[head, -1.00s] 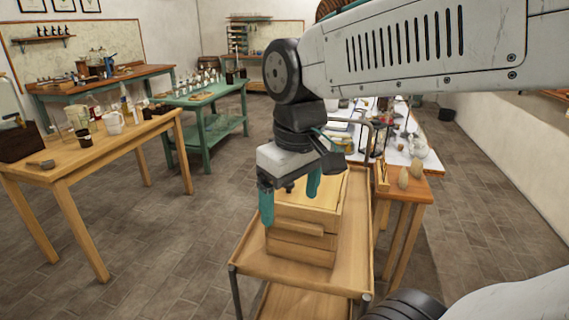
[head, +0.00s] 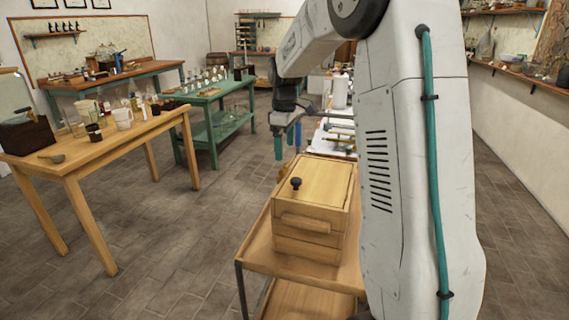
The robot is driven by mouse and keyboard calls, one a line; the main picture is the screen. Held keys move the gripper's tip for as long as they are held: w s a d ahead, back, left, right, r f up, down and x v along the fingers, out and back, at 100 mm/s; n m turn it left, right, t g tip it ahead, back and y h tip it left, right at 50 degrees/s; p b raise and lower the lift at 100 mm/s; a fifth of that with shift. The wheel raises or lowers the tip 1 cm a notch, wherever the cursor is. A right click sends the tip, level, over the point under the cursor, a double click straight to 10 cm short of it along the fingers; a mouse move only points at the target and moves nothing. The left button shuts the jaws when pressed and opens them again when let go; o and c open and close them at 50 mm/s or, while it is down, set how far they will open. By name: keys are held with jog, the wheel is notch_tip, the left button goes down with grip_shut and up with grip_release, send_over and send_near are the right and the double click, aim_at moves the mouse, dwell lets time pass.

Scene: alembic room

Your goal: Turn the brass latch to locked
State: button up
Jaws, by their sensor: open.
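A wooden box (head: 308,222) with a handle bar on its front stands on the wooden cart. A dark knob (head: 296,183) sits on its lid. A small brass-coloured piece (head: 282,173) shows at the box's far left edge. It may be the latch, but it is too small to tell its setting. My gripper (head: 288,146) is open with its teal fingers pointing down. In the picture it is above and beyond the box's far left corner, apart from the brass piece. I see nothing between the fingers.
The cart top (head: 257,262) has bare room left of the box. A white-topped table (head: 335,140) with clutter stands behind the box. A wooden table (head: 105,152) with jars and cups stands at the left, with a green table (head: 215,95) beyond. The floor between is clear.

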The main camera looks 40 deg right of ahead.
aim_at(285, 167)
notch_tip(285, 167, down, 6)
jog(key=shift+a+f, duration=0.1)
jog(key=shift+f, duration=0.1)
jog(key=shift+c, duration=0.3)
jog(key=c, duration=0.9)
